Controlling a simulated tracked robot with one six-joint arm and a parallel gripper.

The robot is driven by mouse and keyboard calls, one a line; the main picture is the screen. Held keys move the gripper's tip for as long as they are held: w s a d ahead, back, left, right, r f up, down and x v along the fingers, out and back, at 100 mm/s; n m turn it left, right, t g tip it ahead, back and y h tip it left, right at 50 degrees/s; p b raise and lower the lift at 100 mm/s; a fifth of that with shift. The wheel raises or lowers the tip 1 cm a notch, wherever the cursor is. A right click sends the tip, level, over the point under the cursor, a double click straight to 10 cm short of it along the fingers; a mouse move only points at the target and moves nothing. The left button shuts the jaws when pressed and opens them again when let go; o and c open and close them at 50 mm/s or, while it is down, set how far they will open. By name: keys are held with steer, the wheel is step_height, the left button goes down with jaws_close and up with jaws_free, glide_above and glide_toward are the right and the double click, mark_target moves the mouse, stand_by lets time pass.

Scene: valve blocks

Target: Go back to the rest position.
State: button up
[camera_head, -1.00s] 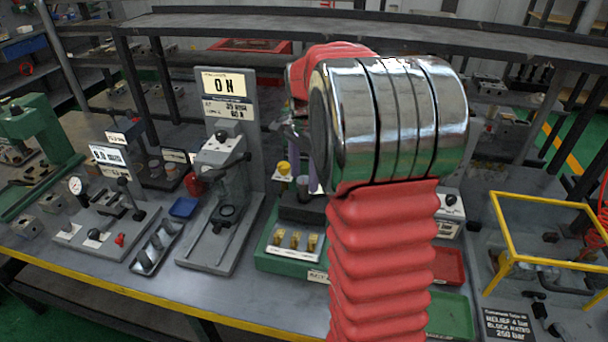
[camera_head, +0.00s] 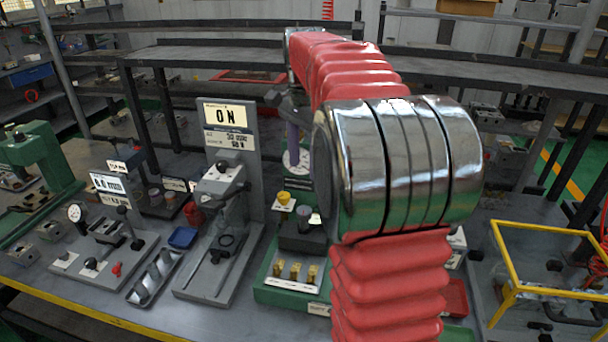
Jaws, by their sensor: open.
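My arm, with red ribbed sleeves and a shiny metal elbow, fills the middle right of the head view. Its forearm runs away from me above the bench. My gripper (camera_head: 296,150) shows only in part, to the left of the elbow. It is a dark grey body with a purple finger pointing down, and the elbow and sleeve hide the rest. It is open, and I see nothing held in it. It is above the back of the green block stand (camera_head: 290,292), apart from the yellow-topped part (camera_head: 284,200).
A grey press stand with a display (camera_head: 228,122) stands left of the arm. A dial gauge fixture (camera_head: 76,213) and a green press (camera_head: 35,165) are further left. A yellow-framed clear guard (camera_head: 550,262) is at right. A dark shelf (camera_head: 205,55) runs behind the bench.

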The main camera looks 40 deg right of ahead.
steer(key=shift+r, duration=0.25)
stand_by(0.5)
steer(key=s+a+f+n+t, duration=0.1)
steer(key=s+a+f+n, duration=0.2)
steer(key=a+f+n, duration=0.4)
steer(key=s+a+n+t, duration=0.4)
steer(key=s+a+n, duration=0.6)
steer(key=s+a, duration=0.6)
steer(key=shift+s+a+f+t, duration=0.25)
steer(key=shift+a+f+t, duration=0.05)
steer(key=shift+f, duration=0.1)
